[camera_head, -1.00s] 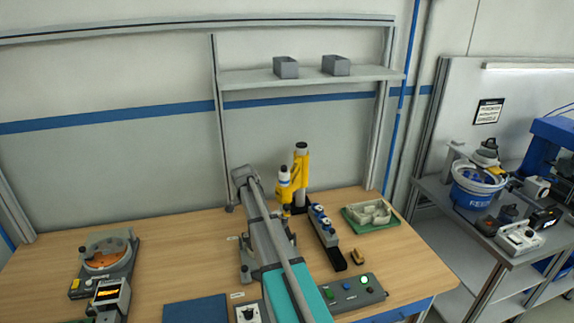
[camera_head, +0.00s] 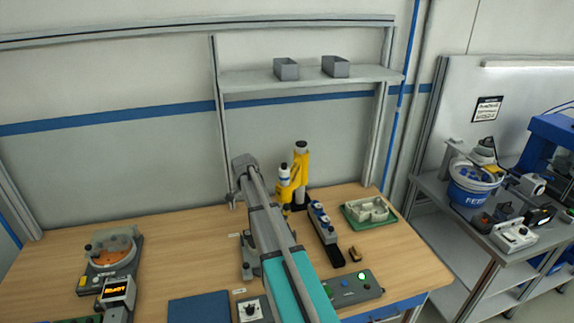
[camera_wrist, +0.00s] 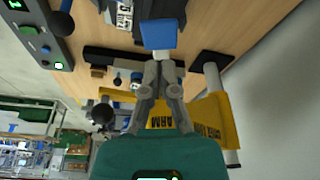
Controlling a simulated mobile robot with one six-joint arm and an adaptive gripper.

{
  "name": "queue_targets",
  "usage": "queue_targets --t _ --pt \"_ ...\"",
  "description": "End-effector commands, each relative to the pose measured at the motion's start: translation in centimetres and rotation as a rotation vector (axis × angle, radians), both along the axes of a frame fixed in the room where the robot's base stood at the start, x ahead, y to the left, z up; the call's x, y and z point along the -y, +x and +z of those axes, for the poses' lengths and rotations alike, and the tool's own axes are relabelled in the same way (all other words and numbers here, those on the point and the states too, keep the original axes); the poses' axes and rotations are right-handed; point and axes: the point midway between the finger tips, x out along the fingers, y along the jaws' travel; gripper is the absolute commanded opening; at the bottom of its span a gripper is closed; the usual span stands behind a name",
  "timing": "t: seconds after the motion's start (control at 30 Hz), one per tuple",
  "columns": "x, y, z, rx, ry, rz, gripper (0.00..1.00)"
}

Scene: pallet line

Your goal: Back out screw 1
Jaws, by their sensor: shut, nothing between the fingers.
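My gripper (camera_wrist: 160,62) is shut with nothing between its fingers in the wrist view. Its fingertips are close to or over a blue block (camera_wrist: 158,34) by a dark fixture; I cannot tell if they touch. The yellow arm (camera_wrist: 212,118), lettered ARM, lies behind and beside the fingers. In the head view the yellow arm (camera_head: 297,178) stands on its post at the back of the bench, with a white and blue tool on it. My own arm hides the gripper there. I cannot make out screw 1 in either view.
A rail with blue-topped parts (camera_head: 322,222) stands right of my arm. A green tray (camera_head: 350,220) is farther right. A button box (camera_head: 354,288) is at the front. A round orange-dished station (camera_head: 112,250) is at left. The bench is clear between that station and my arm.

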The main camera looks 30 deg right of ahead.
Motion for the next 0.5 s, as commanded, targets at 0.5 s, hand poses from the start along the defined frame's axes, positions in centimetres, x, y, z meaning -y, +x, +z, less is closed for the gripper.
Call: queue_targets --t 0.5 --pt "0.0 0.0 2.3 0.0 0.0 0.0 0.0"
